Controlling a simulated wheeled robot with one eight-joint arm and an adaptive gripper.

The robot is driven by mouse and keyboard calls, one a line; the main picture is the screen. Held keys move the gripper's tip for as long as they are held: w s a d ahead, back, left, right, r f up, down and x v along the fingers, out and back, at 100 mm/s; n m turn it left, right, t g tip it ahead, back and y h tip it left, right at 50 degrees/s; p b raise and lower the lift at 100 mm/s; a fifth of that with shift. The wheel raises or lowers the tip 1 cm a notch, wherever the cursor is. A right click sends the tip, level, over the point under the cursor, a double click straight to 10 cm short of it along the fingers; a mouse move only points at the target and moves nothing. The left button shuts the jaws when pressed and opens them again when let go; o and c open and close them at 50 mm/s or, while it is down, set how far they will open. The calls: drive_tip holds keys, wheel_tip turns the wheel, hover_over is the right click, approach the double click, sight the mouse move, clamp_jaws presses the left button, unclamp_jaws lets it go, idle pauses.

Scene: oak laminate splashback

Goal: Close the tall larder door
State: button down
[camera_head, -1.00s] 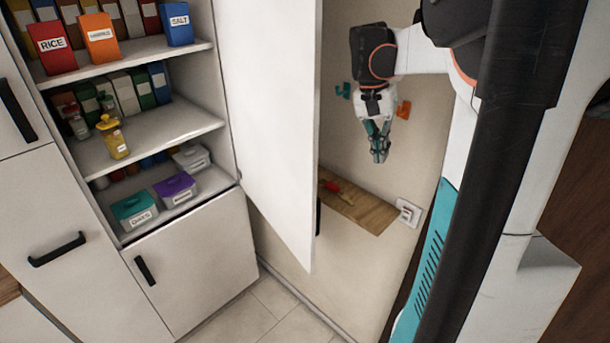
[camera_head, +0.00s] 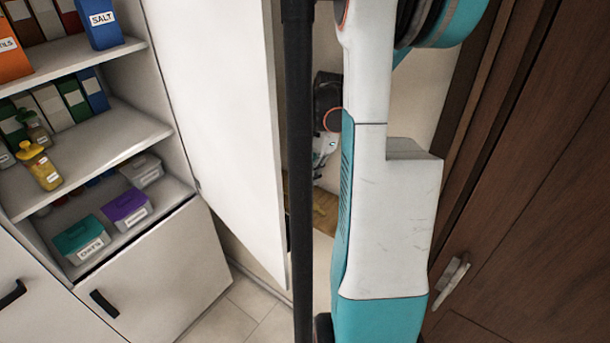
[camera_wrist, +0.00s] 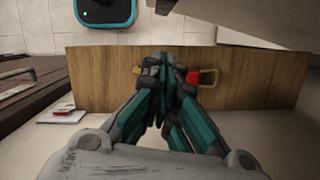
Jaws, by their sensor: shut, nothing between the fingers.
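The tall larder door (camera_head: 215,100) is a plain white panel. In the head view it stands wide open at the right side of the larder, with its inner face showing and its outer face turned away. The open larder shelves (camera_head: 100,140) are to its left. My gripper (camera_head: 321,155) is right of the door's free edge, apart from it in the picture and largely hidden behind my arm. In the wrist view my gripper (camera_wrist: 167,57) has its fingers together with nothing between them, in front of a wooden board.
The shelves hold boxes, a yellow jar (camera_head: 40,167) and lidded tubs (camera_head: 127,207). A lower cupboard door (camera_head: 160,280) is shut. A dark wooden door (camera_head: 530,180) stands at the right. The wrist view shows the wooden board (camera_wrist: 110,80) with a red item (camera_wrist: 193,77) and a teal-rimmed device (camera_wrist: 104,10).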

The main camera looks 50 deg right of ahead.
drive_tip(key=x, duration=0.6)
drive_tip(key=shift+f, duration=0.35)
drive_tip(key=a, duration=0.2)
drive_tip(key=w+a+p, duration=0.1)
drive_tip(key=a, duration=0.1)
drive_tip(key=shift+f, duration=0.2)
drive_tip(key=shift+a, duration=0.1)
